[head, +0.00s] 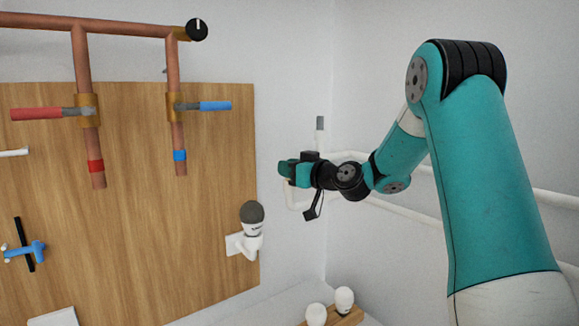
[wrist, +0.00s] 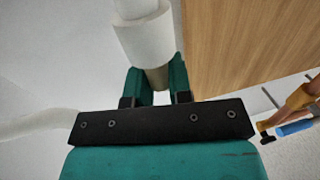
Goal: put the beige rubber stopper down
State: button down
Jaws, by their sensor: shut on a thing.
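My gripper (wrist: 158,78) is shut on the beige rubber stopper (wrist: 158,77), which shows between the two teal fingers in the wrist view. The stopper lies right at the end of a white pipe socket (wrist: 145,38). I cannot tell whether it sits inside the socket or only lines up with it. In the head view my gripper (head: 287,169) is at the white pipe (head: 297,196) near the room corner, just right of the wooden board. The stopper cannot be made out there.
The wooden board (head: 215,140) carries copper pipes (head: 84,60) with red (head: 36,113) and blue (head: 215,106) valve handles. A grey-topped bulb (head: 251,214) stands below my gripper. White bulbs (head: 344,299) stand on a wooden block at the bottom. White pipes run along the right wall.

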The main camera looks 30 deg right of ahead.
jog(key=c, duration=1)
grip_release()
jog(key=shift+c, duration=0.2)
jog(key=shift+s+f, duration=0.1)
jog(key=shift+s, duration=0.05)
jog(key=b+v, duration=0.7)
jog(key=v, duration=0.4)
jog(key=s+a+f+n+g+y, duration=0.1)
jog(key=s+a+f+g, duration=0.15)
jog(key=a, duration=0.45)
jog(key=s+a+f+n+g+y, duration=0.1)
jog(key=s+a+f+g+y, duration=0.2)
jog(key=a, duration=0.5)
jog(key=s+a+f+n+g, duration=0.1)
jog(key=a+f+n+g, duration=0.2)
jog(key=a, duration=0.4)
jog(key=s+a+f+g+h, duration=0.1)
jog(key=s+a+f+g, duration=0.1)
jog(key=s, duration=0.4)
jog(key=s+a+f+g+h, duration=0.1)
jog(key=s+a+f+g, duration=0.1)
jog(key=s, duration=0.4)
jog(key=s+a+f+g+h, duration=0.1)
jog(key=s+a+f+g, duration=0.1)
jog(key=s+f+g, duration=0.2)
jog(key=s+g, duration=0.1)
jog(key=s, duration=0.1)
jog(key=shift+s+a+m+h+b, duration=0.3)
jog(key=shift+s+a+h+b, duration=0.05)
jog(key=shift+a+h, duration=0.05)
